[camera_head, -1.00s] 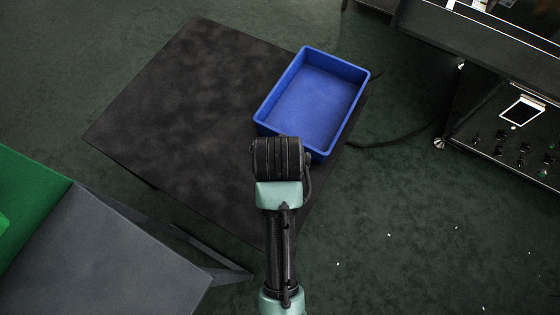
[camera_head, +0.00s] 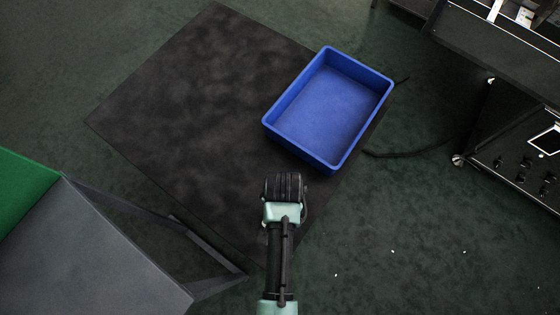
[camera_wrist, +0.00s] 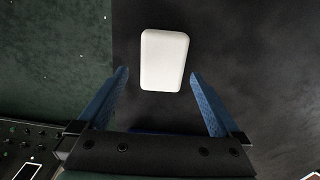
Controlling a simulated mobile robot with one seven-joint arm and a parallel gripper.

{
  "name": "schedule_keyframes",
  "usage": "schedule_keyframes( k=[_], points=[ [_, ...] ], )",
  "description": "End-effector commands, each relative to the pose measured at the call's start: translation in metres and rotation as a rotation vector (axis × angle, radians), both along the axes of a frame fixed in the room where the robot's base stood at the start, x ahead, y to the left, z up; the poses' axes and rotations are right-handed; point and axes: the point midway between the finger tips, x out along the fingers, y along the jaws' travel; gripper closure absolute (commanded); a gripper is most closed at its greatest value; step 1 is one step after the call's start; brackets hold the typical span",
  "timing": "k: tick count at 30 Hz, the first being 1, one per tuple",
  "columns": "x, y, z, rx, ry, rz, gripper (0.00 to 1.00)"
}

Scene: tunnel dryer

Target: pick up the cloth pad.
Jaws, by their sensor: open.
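The cloth pad is a white rounded rectangle (camera_wrist: 165,60), seen in the wrist view lying on a dark surface (camera_wrist: 250,45). My gripper (camera_wrist: 158,73) is open, with its two blue fingers spread. From this view the pad lies between and a little ahead of the fingertips, with a gap on each side; I see no contact, and the height between them is hard to judge. In the head view the pad does not show, and the fingers are hidden behind my arm's end.
A blue tray (camera_head: 375,115), empty, stands on the dark surface just right of my arm. A grey table with a green top part (camera_head: 25,185) is at lower left. A black machine with knobs (camera_head: 520,130) stands at right. A cable lies on the floor.

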Motion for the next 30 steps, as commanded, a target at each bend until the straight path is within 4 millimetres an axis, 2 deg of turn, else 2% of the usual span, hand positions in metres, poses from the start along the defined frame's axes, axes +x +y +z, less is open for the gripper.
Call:
schedule_keyframes(
  k=[6,9,18,30],
  points=[
    [-0.002,0.005,-0.034,0.000,0.002,0.000,0.00],
    [-0.001,0.005,-0.045,0.001,0.001,0.000,0.00],
    [-0.001,0.005,-0.047,0.000,-0.001,0.000,0.00],
    [-0.001,0.005,-0.047,0.000,-0.001,0.000,0.72]
  ],
)
